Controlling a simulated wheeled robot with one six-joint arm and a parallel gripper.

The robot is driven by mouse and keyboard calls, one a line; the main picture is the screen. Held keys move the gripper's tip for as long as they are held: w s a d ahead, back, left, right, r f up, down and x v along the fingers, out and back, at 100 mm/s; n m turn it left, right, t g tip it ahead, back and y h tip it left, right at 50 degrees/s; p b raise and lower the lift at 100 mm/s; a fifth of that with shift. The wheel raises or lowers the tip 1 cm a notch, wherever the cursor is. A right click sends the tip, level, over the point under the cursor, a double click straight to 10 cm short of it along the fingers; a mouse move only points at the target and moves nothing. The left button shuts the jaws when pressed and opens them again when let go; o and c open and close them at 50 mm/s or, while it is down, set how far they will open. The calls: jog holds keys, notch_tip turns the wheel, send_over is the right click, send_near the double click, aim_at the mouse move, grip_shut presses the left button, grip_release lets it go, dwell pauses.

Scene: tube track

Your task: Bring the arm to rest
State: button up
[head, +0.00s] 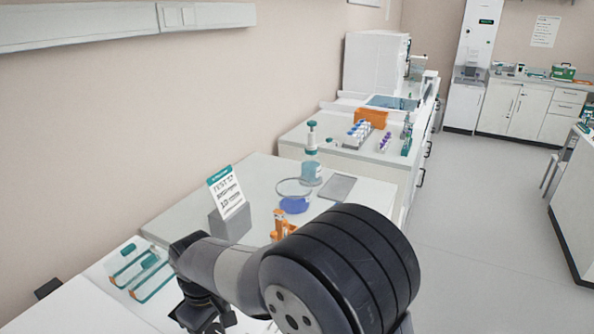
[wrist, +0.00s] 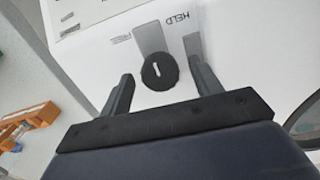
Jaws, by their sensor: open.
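My gripper (wrist: 160,68) is open in the wrist view, its two dark fingers apart, with nothing held between them. A round black knob (wrist: 158,74) with a pale slot shows between the fingertips, on a white panel (wrist: 100,60) lettered HELD and, faintly, FREE. I cannot tell whether the fingers touch the panel. In the head view my gripper (head: 203,314) is low at the front, left of my large dark arm joint, over the near bench. My arm is bent and hides part of the bench.
A sign (head: 226,192) on a grey block stands beside an orange device (head: 282,226) and a blue dish (head: 294,204). A teal-outlined tray (head: 138,268) lies left of my gripper. Tube racks (head: 358,134) stand on the farther bench. The floor (head: 480,220) at right is clear.

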jog(key=m, duration=0.7)
jog(key=shift+m+b, duration=0.3)
jog(key=shift+m, duration=0.1)
jog(key=m, duration=0.4)
jog(key=m+b, duration=0.1)
jog(key=m, duration=0.2)
jog(key=shift+r, duration=1.25)
